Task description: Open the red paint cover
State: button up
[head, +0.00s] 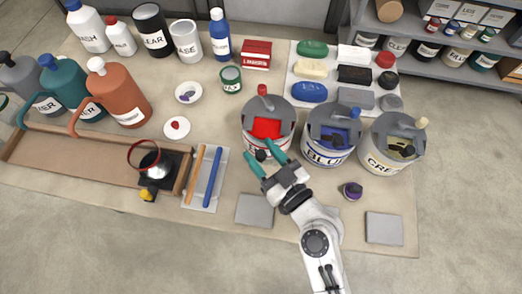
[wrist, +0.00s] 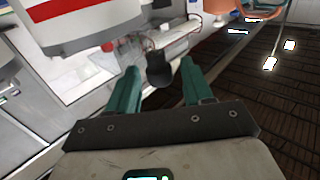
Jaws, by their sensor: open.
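The red paint can (head: 282,142) stands on the table, left of the blue and cream cans. Its grey cover (head: 249,112) is on top, with red paint showing in an opening and a red-tipped handle (head: 262,90) at the back. A dark rounded knob (head: 261,155) is at the can's front; in the wrist view it (wrist: 159,70) appears between my fingers. My gripper (head: 263,158) is open at the can's front, its teal fingers (wrist: 160,80) on either side of the knob. I cannot tell whether they touch it. The can's white and red side (wrist: 85,25) fills the upper left of the wrist view.
The blue can (head: 325,157) and cream can (head: 385,162) stand close on the right. A tray (head: 207,190) with two rods is at left. Soaps stand on a white mat (head: 291,82) behind.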

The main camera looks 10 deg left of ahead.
jog(key=b+v, duration=0.4)
jog(key=v, duration=0.6)
jog(key=shift+s, duration=0.1)
